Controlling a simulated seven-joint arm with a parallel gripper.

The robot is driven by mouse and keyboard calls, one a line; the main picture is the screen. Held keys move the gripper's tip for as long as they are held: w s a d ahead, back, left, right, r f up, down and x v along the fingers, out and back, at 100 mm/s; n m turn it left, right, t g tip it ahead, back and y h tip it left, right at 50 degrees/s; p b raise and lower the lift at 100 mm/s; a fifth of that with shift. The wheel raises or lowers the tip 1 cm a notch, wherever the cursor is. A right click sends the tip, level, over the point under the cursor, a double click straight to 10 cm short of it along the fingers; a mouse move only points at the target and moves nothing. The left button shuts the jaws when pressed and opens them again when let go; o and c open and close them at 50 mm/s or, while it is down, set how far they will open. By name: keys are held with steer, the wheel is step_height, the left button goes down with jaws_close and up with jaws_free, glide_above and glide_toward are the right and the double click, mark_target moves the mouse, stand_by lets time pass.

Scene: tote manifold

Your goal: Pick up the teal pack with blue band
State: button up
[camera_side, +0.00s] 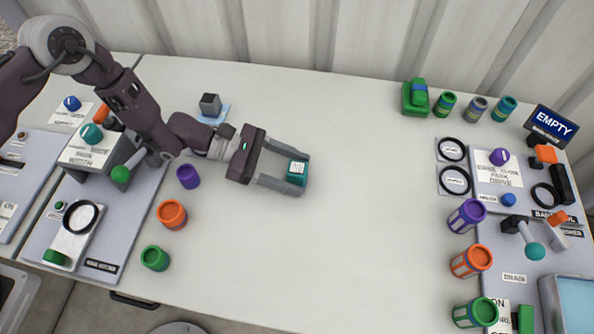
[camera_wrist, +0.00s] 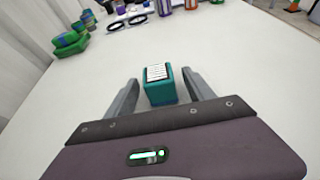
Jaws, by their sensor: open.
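A teal pack (camera_side: 298,169) with a white lined label on top stands on the pale table near its middle. It also shows in the wrist view (camera_wrist: 160,90). My gripper (camera_side: 302,174) is open and low over the table, with one finger on each side of the pack. In the wrist view, my gripper (camera_wrist: 160,77) shows a gap between each finger and the pack; the gap looks wider on the left.
A green pack with a blue band (camera_side: 415,98) sits at the back right, beside several small cans. Purple (camera_side: 188,176), orange (camera_side: 172,214) and green (camera_side: 155,258) cups stand at left. More cans and control panels (camera_side: 500,182) line the right.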

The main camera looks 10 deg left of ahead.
steer(key=shift+d+f, duration=0.2)
steer(key=shift+d, duration=0.3)
jaws_close()
